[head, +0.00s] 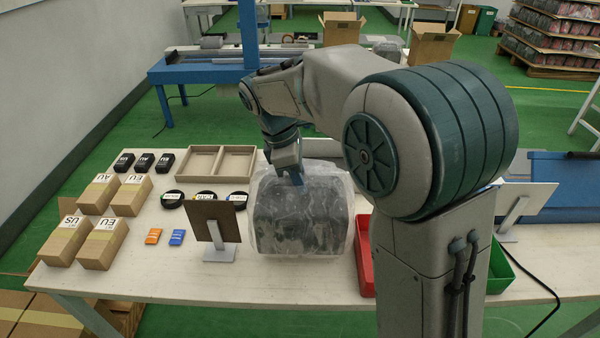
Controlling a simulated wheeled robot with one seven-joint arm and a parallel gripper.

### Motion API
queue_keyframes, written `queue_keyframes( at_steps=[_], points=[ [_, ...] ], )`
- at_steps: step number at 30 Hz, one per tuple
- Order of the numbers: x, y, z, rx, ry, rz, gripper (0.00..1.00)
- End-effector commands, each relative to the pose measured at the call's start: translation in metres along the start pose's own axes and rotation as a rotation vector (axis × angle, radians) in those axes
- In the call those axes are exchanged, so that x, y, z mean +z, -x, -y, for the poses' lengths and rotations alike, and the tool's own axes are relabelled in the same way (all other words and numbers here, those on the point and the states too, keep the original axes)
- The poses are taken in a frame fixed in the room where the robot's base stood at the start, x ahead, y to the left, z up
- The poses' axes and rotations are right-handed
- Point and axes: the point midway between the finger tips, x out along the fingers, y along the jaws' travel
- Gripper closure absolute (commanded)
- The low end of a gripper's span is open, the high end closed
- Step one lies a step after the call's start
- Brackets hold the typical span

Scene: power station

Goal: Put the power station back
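A dark, boxy object wrapped in clear plastic, which looks like the power station (302,225), stands on the white table (190,270) near its middle. My arm reaches over it from the right. My gripper (294,180) points down at the top of the wrapped object, at its back left part. The fingertips are small and partly lost against the plastic, so I cannot tell whether they touch it or hold it.
Left are several cardboard boxes (66,240), black adapters (144,162), an empty divided tray (220,163), black discs (205,198), orange and blue cards (176,237) and a small stand (216,225). Right are a red bin (363,258) and green bin (498,270).

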Motion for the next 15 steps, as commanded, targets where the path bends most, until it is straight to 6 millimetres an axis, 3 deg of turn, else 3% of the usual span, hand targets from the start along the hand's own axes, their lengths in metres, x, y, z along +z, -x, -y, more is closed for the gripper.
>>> queue_keyframes(
  at_steps=[8, 15],
  points=[
    [-0.003, -0.011, -0.001, 0.006, -0.003, -0.001, 1.00],
    [-0.010, -0.035, -0.001, 0.004, -0.002, 0.000, 1.00]
  ],
)
